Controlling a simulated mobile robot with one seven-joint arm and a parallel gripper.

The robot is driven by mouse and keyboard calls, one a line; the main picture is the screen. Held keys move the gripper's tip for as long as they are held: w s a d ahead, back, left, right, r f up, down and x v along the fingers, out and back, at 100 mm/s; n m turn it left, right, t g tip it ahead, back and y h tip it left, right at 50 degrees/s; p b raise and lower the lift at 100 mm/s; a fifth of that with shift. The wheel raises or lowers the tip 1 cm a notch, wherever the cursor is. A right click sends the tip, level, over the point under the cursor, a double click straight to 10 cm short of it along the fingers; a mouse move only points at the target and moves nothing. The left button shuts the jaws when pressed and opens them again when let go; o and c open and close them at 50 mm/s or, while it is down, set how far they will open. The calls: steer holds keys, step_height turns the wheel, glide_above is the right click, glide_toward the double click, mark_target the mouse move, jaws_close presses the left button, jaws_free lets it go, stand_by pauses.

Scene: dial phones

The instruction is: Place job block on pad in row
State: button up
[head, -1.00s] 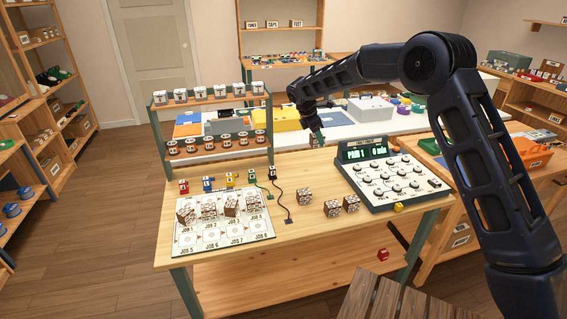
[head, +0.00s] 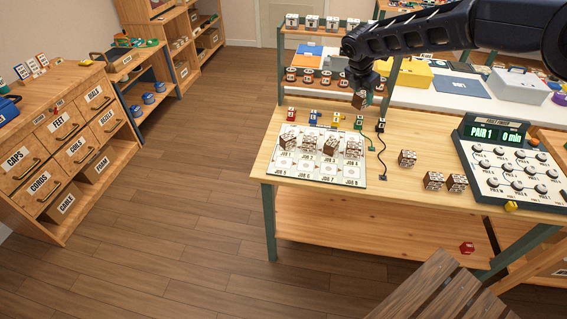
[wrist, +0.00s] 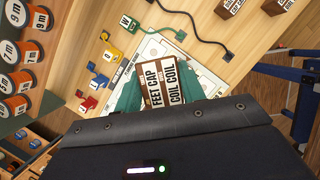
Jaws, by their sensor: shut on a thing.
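My gripper (head: 360,92) is shut on a brown job block (wrist: 168,86) with white labels; in the wrist view they read "FEET CAP" and "COIL COIL". Its teal fingers (wrist: 160,94) sit on either side of the block. In the head view, gripper and block hang above the back right of the white pad (head: 300,172), apart from the table. Several brown-and-white blocks (head: 309,143) stand on the pad's back row; the front row of printed squares is bare. In the wrist view, the held block and gripper hide much of the pad (wrist: 152,47).
Three loose blocks (head: 433,180) sit on the table right of the pad. Small coloured pieces (head: 313,118) and dark cords (head: 382,160) lie behind and beside it. A rack of spools (head: 308,76) stands at the back. A panel with buttons (head: 515,180) is at the right.

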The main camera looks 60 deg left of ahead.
steer(key=s+a+n+g+y, duration=0.15)
steer(key=s+a+n, duration=0.25)
steer(key=s, duration=1)
steer(key=s+a+n+t+y, duration=0.15)
steer(key=s+a+n, duration=0.3)
steer(key=s, duration=0.85)
steer(key=shift+g, duration=0.5)
steer(key=f, duration=1.9)
steer(key=shift+s+d, duration=0.3)
steer(key=shift+d, duration=0.1)
steer(key=shift+f, duration=0.2)
steer(key=o, duration=1)
steer(key=shift+r, duration=0.1)
steer(key=v, duration=1.2)
steer(key=shift+d, duration=0.1)
